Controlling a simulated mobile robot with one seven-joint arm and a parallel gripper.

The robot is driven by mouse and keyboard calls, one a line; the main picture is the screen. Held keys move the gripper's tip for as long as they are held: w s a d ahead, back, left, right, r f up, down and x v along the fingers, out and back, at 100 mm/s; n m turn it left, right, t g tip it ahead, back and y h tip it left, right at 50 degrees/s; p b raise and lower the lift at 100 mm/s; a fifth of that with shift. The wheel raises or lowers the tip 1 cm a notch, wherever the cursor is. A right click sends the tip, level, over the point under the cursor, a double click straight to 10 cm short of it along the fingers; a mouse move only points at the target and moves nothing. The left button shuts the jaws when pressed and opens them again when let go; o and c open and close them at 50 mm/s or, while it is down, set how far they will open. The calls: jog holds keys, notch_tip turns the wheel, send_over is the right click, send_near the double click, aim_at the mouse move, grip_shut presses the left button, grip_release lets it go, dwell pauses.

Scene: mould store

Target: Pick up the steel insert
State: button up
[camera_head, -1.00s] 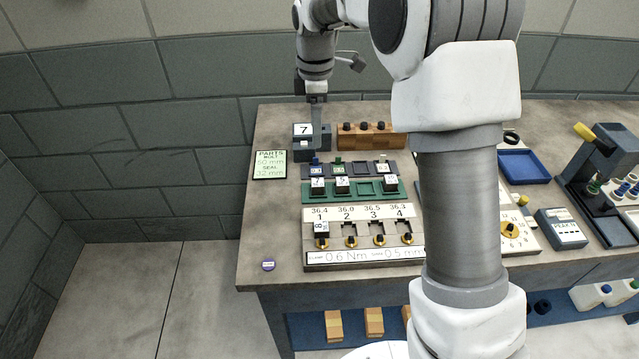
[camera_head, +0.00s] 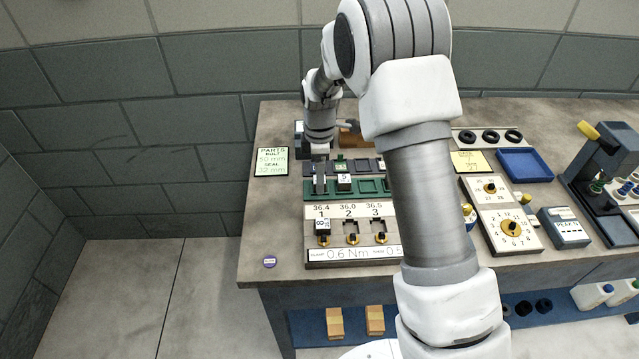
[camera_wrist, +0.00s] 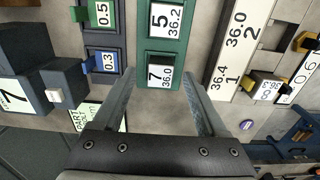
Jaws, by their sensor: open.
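Several small dark inserts with white number labels are in view; I cannot tell by material which is steel. The insert labelled 7, 36.0 (camera_wrist: 160,78) sits in the end slot of the green tray (camera_head: 311,196). My gripper (camera_head: 320,190) is at that slot and hides this insert in the head view. In the wrist view my gripper (camera_wrist: 158,76) is open, with the 7 insert between its finger ends; contact cannot be told. The insert labelled 5 (camera_head: 344,182) sits in the neighbouring slot, also seen in the wrist view (camera_wrist: 164,18).
An insert labelled 8 (camera_head: 323,226) stands at station 1 of the numbered fixture (camera_head: 350,258) in front. Behind the tray is a dark rack with a blue 0.3 block (camera_wrist: 104,62) and green 0.5 block (camera_wrist: 103,14).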

jog(key=shift+f, duration=0.4)
grip_shut()
jog(key=shift+r, duration=0.1)
